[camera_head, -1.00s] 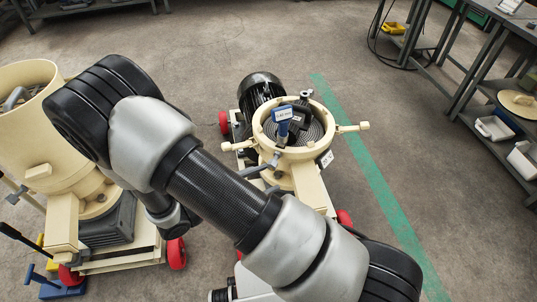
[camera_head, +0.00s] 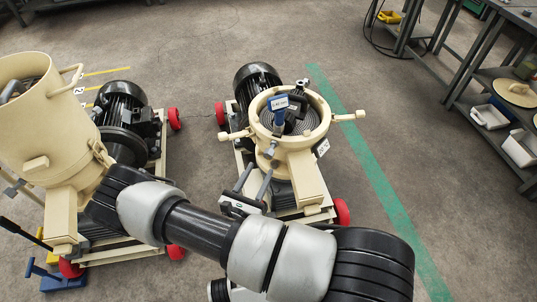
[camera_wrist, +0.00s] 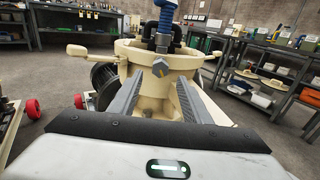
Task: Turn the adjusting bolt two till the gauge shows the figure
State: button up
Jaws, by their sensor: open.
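The cream pellet mill (camera_head: 315,132) stands with its round die chamber open at the top. A blue gauge (camera_head: 279,104) with a small display stands in the chamber; its figure is too small to read surely. Its blue stem also shows in the wrist view (camera_wrist: 165,18). A grey adjusting bolt (camera_wrist: 160,67) sticks out of the chamber's near wall; I cannot read a number by it. My gripper (camera_head: 256,174) is open, below and in front of this wall. In the wrist view my gripper (camera_wrist: 158,88) has its two fingers apart, with the bolt head beyond them, between their tips.
A second cream mill (camera_head: 30,110) with a black motor stands at the left, near my arm. Lugs (camera_head: 347,116) stick out from the chamber sides. Shelved benches (camera_head: 490,85) stand at the right. The floor beyond the mills is clear.

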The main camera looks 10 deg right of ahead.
aim_at(268, 157)
jog(key=x, duration=0.8)
jog(key=shift+w+d, duration=0.25)
jog(key=shift+w, duration=0.1)
jog(key=c, duration=1)
jog(key=shift+c, duration=0.2)
jog(key=shift+m, duration=0.3)
jog(key=m, duration=0.4)
jog(key=shift+f+m+p, duration=0.1)
jog(key=shift+m+p, duration=0.45)
jog(key=shift+m, duration=1.35)
